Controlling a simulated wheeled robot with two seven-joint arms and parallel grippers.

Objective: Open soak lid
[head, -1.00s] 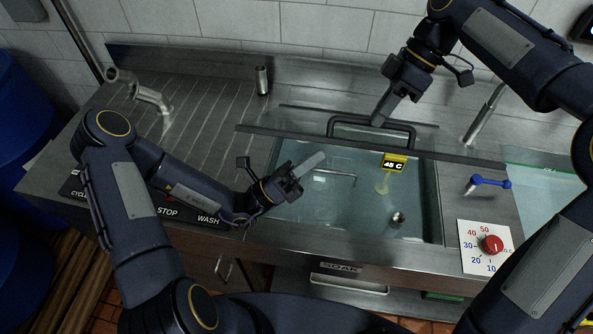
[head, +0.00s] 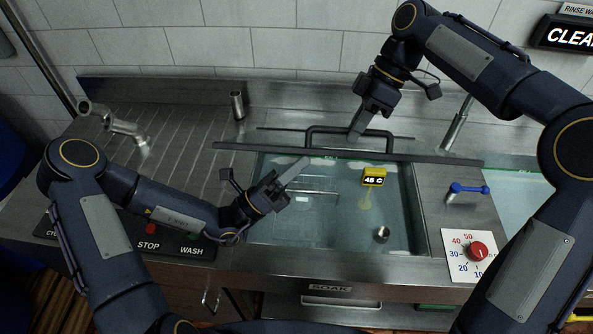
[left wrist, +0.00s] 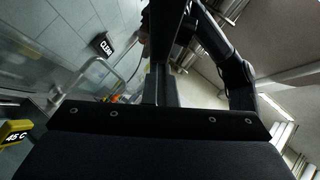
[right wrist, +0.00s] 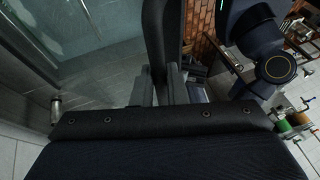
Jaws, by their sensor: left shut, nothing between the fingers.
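The soak lid (head: 440,158) shows as a long dark edge across the back of the soak basin (head: 420,225), whose water is uncovered in front. Its black bar handle (head: 387,136) stands behind that edge. My right gripper (head: 355,133) is at the handle, coming from above. Its fingers overlap the bar; whether they grip it is unclear. It also shows in the right wrist view (right wrist: 160,92). My left gripper (head: 304,164) is shut and empty over the basin, its tip just in front of the lid's edge. It also shows in the left wrist view (left wrist: 162,85).
A red dial (head: 477,252) and a blue-handled tap (head: 468,189) are to the right. A ridged drainboard (head: 180,145) and a STOP/WASH panel (head: 165,243) are to the left. A wall runs behind.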

